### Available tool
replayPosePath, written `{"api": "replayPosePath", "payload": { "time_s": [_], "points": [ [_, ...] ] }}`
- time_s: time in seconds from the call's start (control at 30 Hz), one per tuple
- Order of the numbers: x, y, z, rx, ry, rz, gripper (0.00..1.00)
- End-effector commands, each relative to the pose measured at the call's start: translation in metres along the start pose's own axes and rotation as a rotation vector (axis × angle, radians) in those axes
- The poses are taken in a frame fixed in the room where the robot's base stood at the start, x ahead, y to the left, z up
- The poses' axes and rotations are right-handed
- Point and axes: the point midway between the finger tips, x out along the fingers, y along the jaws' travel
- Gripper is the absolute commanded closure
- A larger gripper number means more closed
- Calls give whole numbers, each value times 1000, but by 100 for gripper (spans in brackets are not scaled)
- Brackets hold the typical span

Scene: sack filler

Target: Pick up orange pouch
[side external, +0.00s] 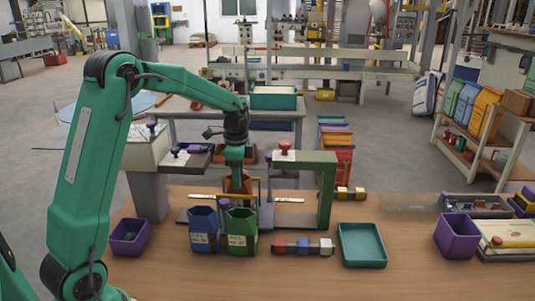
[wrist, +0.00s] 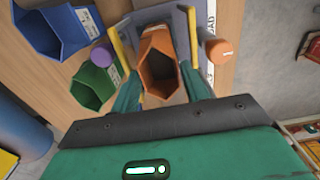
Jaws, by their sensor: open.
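The orange pouch (wrist: 158,68) stands open-topped between two yellow posts in the wrist view. My gripper (wrist: 161,88) is open, with one green finger at each side of the orange pouch's near end. In the side view my gripper (side external: 236,168) points down just above the orange pouch. I cannot tell whether the fingers touch it.
A green frame (side external: 326,190) stands right of the pouch. An orange knob (wrist: 218,51) and a purple knob (wrist: 102,55) flank it in the wrist view.

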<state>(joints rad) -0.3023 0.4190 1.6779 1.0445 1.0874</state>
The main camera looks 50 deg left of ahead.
Motion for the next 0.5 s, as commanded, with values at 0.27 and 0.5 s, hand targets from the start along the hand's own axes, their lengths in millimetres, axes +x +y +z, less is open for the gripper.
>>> {"api": "replayPosePath", "payload": {
  "time_s": [0.27,0.5],
  "points": [
    [32,0,1,0,-1,2,55],
    [38,0,0,0,0,1,55]
  ]
}}
